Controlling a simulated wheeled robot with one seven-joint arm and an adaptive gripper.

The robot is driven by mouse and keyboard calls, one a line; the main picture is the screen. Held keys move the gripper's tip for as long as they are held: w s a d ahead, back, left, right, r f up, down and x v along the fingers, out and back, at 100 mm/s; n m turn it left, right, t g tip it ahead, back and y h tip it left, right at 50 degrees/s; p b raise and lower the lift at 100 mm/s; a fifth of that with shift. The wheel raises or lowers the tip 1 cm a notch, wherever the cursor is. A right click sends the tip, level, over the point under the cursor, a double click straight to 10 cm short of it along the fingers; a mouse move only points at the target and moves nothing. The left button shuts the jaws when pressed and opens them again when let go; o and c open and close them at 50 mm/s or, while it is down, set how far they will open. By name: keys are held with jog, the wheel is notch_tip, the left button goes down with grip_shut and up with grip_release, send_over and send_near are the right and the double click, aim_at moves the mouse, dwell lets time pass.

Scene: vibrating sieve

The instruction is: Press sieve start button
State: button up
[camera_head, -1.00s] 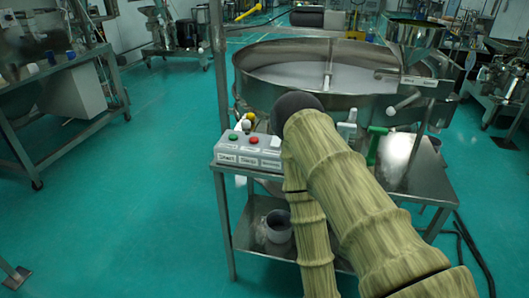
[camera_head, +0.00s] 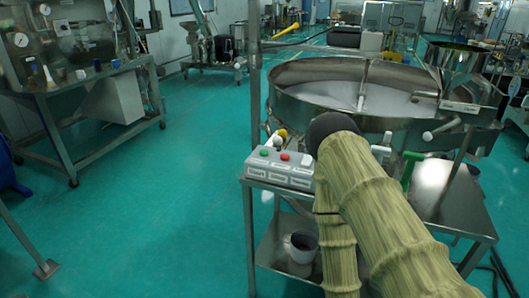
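The sieve control box (camera_head: 279,170) is a pale grey box on the left end of a metal stand. Its green button (camera_head: 264,152) is at the left, above a label that seems to read "Start". A red button (camera_head: 285,157) is to its right. The round metal vibrating sieve (camera_head: 300,97) stands behind, with pale material inside. My arm, in a wrinkled beige cover with a dark round joint, stands in front of the stand and hides the area right of the box. My gripper does not show, so its state and distance from the button are hidden.
The metal stand (camera_head: 262,236) has a lower shelf with a grey pot (camera_head: 302,246). A green handle (camera_head: 409,167) and white fittings are right of my arm. A workbench (camera_head: 66,155) stands at left. The green floor (camera_head: 190,225) between is clear.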

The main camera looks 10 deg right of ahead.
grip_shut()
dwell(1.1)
